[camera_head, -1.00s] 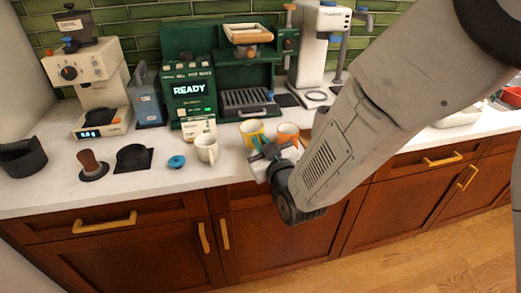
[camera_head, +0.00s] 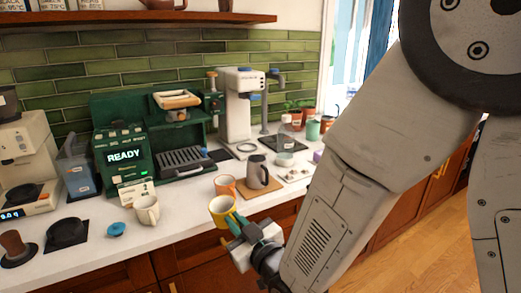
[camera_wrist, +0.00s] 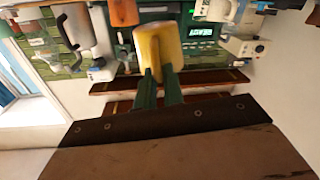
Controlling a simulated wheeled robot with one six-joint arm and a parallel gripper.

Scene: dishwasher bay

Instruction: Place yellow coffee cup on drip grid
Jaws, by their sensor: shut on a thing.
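The yellow coffee cup (camera_head: 222,208) is in my gripper (camera_head: 238,228), at the front edge of the counter in the head view. The cup's open top faces up and slightly towards the camera. In the wrist view the yellow cup (camera_wrist: 158,47) sits at the tips of my gripper's two green fingers (camera_wrist: 158,80), which are shut on it. The drip grid (camera_head: 183,160) is a dark slatted tray at the base of the green coffee machine (camera_head: 125,147), behind and left of the cup. The grid looks bare.
An orange cup (camera_head: 226,186) stands just behind the yellow cup. A white mug (camera_head: 146,210) and a small card (camera_head: 133,191) stand to the left. A grey pitcher (camera_head: 257,171) stands right on a wooden board. A portafilter with a wooden handle (camera_head: 177,98) hangs above the grid.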

